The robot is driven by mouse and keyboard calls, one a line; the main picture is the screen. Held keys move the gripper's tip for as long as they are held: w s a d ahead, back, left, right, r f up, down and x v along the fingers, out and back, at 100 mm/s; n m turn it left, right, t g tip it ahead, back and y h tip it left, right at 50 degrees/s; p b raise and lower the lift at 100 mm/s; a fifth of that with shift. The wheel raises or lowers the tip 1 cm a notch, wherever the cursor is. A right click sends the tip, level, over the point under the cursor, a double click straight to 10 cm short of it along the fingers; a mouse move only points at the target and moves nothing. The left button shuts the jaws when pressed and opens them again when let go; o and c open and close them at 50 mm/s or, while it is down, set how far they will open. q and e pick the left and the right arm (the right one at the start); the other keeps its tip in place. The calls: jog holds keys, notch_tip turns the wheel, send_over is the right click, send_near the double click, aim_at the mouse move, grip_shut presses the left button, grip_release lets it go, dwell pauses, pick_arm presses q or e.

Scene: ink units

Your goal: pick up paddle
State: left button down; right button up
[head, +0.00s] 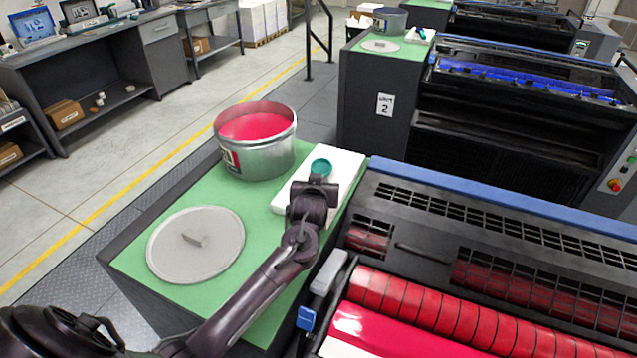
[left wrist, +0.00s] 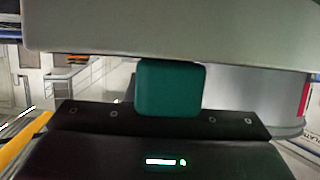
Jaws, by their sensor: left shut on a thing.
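The paddle shows as a teal handle end (head: 321,167) in the head view, at my left gripper (head: 315,184) and over the white pad (head: 347,166). In the left wrist view the teal handle (left wrist: 170,88) stands at the middle, against the dark gripper body. My left gripper is shut on the paddle's handle. The fingertips and the rest of the paddle are hidden in the head view. My right gripper is in neither view.
An open can of red ink (head: 262,165) stands left of the pad on the green top (head: 188,188). A round grey lid (head: 215,262) lies in front of it. The press (head: 500,230) with red rollers borders the right side. The floor at left is clear.

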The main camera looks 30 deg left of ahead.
pick_arm(q)
notch_tip(320, 180, up, 20)
jog(key=b, duration=0.3)
jog(key=shift+b, duration=0.35)
jog(key=c, duration=1.9)
grip_release()
jog(key=shift+f, duration=0.1)
grip_shut()
